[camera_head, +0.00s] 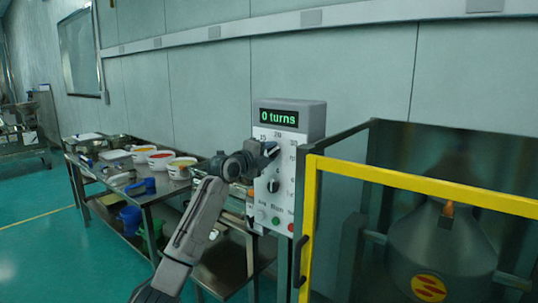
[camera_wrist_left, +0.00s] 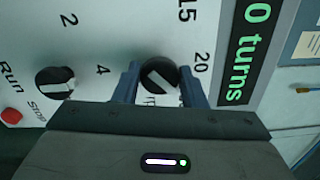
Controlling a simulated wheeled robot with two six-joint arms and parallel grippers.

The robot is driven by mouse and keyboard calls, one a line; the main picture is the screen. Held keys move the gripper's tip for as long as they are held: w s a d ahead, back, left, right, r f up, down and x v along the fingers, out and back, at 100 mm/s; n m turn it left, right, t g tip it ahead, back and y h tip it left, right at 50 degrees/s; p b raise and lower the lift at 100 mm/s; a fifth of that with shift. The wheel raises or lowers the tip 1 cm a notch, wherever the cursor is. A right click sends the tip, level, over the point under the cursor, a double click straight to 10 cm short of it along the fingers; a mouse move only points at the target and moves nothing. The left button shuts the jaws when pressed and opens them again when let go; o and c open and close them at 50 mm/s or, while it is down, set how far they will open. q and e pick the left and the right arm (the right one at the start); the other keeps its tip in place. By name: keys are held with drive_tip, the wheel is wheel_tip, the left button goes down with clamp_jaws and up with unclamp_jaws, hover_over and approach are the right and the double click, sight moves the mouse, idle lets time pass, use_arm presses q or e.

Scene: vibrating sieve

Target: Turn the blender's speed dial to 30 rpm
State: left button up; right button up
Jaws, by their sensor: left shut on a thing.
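The control panel (camera_head: 284,155) stands at the centre of the head view, with a green display (camera_head: 278,117) reading "0 turns". My left gripper (camera_head: 269,150) reaches its upper part. In the left wrist view, the black upper dial (camera_wrist_left: 158,73) with a white pointer bar sits between my two fingers, which are shut on it. The bar lies at a slant; numbers 15 and 20 show beside the dial, and others are hidden. A second black dial (camera_wrist_left: 54,83), with marks 2 and 4 near it, is free; it also shows in the head view (camera_head: 273,186). My right gripper is out of view.
A yellow-framed guard (camera_head: 420,183) stands right of the panel, before a grey vessel (camera_head: 440,250). A red button (camera_wrist_left: 12,116) is near the lower dial. A metal table (camera_head: 150,197) with bowls is at left. Open floor lies at far left.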

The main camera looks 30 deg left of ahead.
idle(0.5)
use_arm(q)
drive_tip(key=o, duration=1)
drive_tip(key=shift+s+a+f+b, duration=0.1)
drive_tip(key=shift+s+b, duration=0.2)
drive_tip(key=shift+s, duration=0.25)
drive_tip(key=shift+s+a+b, duration=0.15)
drive_tip(key=shift+s+b, duration=0.65)
drive_tip(key=shift+s, duration=1.65)
drive_tip(key=shift+s+a+b, duration=0.15)
drive_tip(key=shift+s+b, duration=0.6)
drive_tip(key=shift+s, duration=1.65)
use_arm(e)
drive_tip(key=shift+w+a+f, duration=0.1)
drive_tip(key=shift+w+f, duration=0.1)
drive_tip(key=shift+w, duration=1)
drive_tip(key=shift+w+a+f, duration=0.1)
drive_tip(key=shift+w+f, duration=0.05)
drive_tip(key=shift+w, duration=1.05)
